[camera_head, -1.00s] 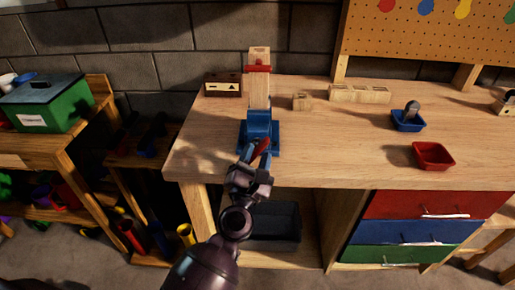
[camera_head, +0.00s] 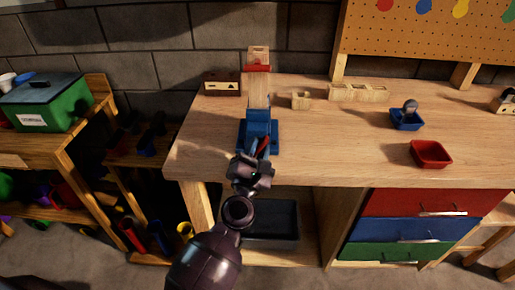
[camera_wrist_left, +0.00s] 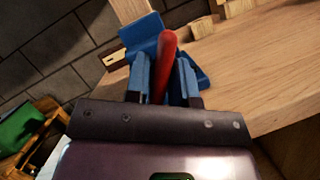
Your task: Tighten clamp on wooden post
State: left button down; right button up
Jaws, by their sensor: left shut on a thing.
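The wooden post (camera_head: 259,90) stands upright at the back left of the workbench, with a red band (camera_head: 258,68) near its top. The blue clamp (camera_head: 259,122) is around or against the foot of the post at the bench's front edge; I cannot tell which. Its red handle (camera_wrist_left: 167,62) shows in the left wrist view between the blue fingers of my left gripper (camera_wrist_left: 163,80). My left gripper (camera_head: 256,156) is shut on the red handle, in front of the clamp. The arm hides part of the clamp's lower front. My right gripper is not in view.
A small dark brown box (camera_head: 222,83) sits left of the post. Wooden blocks (camera_head: 358,92), a blue tray (camera_head: 407,120) and a red tray (camera_head: 431,154) stand to the right. The workbench (camera_head: 340,150) is clear at its middle front. A shelf with a green bin (camera_head: 55,103) is at the left.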

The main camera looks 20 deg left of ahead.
pick_arm(q)
jog(key=shift+r+m+p, duration=0.2)
jog(key=shift+m+p, duration=0.3)
jog(key=shift+r+m+g+h+p, duration=0.15)
jog(key=shift+m+g+h+p, duration=0.15)
jog(key=shift+m+h+p, duration=0.7)
jog(key=shift+m+p, duration=0.8)
jog(key=shift+p, duration=0.05)
jog(key=shift+d+f+m+g+h+p, duration=0.15)
jog(key=shift+m+g+p, duration=0.1)
jog(key=shift+m+p, duration=0.3)
jog(key=shift+a+f+m+g+h+p, duration=0.15)
jog(key=shift+m+g+p, duration=0.1)
jog(key=shift+m+p, duration=0.25)
jog(key=shift+d+f+m+p, duration=0.1)
jog(key=shift+d+m+p, duration=0.05)
jog(key=shift+m+p, duration=0.3)
jog(key=shift+f, duration=0.1)
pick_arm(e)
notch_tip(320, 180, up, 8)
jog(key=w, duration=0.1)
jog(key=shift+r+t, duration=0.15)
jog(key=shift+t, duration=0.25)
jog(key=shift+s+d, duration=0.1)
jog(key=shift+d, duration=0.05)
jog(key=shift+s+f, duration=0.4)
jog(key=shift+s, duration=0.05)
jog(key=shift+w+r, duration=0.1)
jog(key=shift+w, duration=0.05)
